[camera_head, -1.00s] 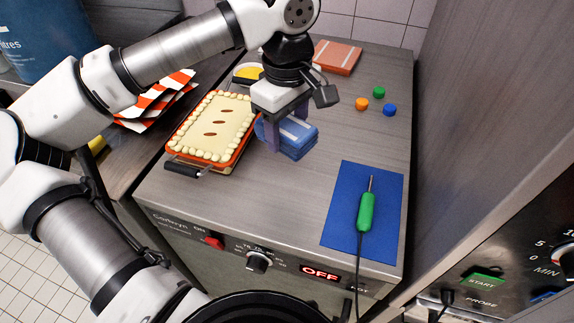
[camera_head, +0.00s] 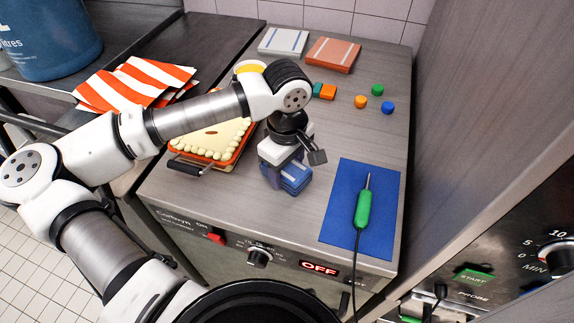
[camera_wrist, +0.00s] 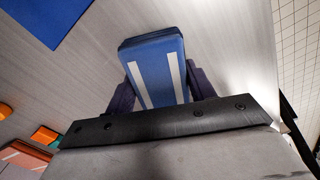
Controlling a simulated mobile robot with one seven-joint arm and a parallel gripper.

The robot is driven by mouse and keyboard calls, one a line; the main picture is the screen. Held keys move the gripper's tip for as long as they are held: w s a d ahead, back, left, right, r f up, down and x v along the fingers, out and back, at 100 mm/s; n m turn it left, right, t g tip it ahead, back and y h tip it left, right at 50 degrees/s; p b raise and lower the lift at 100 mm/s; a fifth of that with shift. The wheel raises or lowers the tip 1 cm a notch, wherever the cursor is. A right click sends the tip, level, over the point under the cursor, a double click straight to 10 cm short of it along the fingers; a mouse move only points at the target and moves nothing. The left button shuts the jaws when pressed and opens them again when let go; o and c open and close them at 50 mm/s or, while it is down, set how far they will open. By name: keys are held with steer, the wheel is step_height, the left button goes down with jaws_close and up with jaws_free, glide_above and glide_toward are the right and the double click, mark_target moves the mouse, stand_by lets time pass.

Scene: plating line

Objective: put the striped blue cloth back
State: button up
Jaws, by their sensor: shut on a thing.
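The striped blue cloth (camera_head: 293,180) is a folded blue block with pale stripes. It also shows in the wrist view (camera_wrist: 154,64), between the two fingers. My gripper (camera_head: 284,182) is shut on it, over the front middle of the steel worktop, right of the pie dish. In the wrist view my gripper (camera_wrist: 158,88) has one finger on each side of the cloth. Whether the cloth touches the worktop is hard to tell.
The pie dish (camera_head: 231,150) is partly hidden by my arm. A white striped cloth (camera_head: 283,41) and an orange striped cloth (camera_head: 333,54) lie at the back. Several small coloured pieces sit mid-right. A green probe (camera_head: 363,208) lies on a blue mat (camera_head: 336,222).

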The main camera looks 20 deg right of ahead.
mark_target(288, 166)
steer(key=shift+f+b, duration=0.2)
steer(key=shift+b, duration=0.1)
steer(key=o, duration=1)
steer(key=shift+r, duration=0.1)
steer(key=shift+c, duration=0.2)
steer(key=shift+r+p, duration=0.25)
steer(key=shift+p, duration=0.15)
step_height(288, 166, up, 12)
steer(key=b, duration=0.2)
steer(key=shift+f, duration=0.1)
